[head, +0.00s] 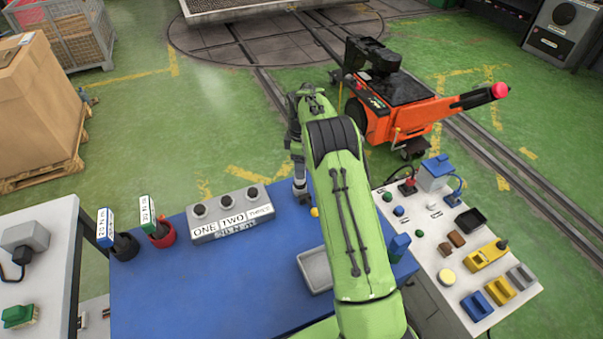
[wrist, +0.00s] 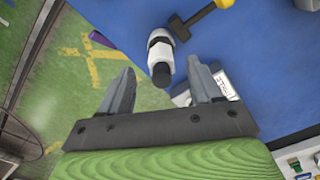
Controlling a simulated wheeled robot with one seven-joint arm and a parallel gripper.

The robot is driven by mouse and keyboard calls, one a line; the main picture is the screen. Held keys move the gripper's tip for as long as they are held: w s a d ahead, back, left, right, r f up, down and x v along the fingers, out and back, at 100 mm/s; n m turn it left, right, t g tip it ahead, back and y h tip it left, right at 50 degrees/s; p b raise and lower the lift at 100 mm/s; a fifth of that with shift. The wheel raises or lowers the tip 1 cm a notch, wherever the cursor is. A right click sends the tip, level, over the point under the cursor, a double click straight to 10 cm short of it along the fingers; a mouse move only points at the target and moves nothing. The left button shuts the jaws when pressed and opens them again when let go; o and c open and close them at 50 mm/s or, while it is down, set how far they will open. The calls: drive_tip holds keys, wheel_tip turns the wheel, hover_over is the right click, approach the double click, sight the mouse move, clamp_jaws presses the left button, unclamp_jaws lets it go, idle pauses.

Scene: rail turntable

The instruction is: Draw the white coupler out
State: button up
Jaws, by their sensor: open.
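A white coupler (wrist: 160,48) with dark bands and a black end shows in the wrist view, at the edge of the blue table (wrist: 260,70). It lies ahead of my gripper (wrist: 160,66), in line with the gap between the two grey fingers. The fingers are spread apart and hold nothing. I cannot tell how far the coupler is from the fingertips. A dark bar with a yellow end (wrist: 222,4) lies beside the coupler. In the head view my gripper (head: 300,190) points down at the table's far edge, and the coupler is not clearly visible there.
A grey box (head: 232,214) labelled ONE, TWO, THREE stands left of my gripper. Red and black holders (head: 162,236) with tags stand further left. A grey tray (head: 315,270) lies partly behind my arm. A white table (head: 425,260) with several small parts is at right. An orange cart (head: 400,115) stands beyond.

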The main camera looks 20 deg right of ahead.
wheel_tip(320, 180, down, 5)
drive_tip(key=shift+a, duration=0.1)
drive_tip(key=shift+c, duration=0.2)
drive_tip(key=shift+r, duration=0.15)
drive_tip(key=c, duration=1.1)
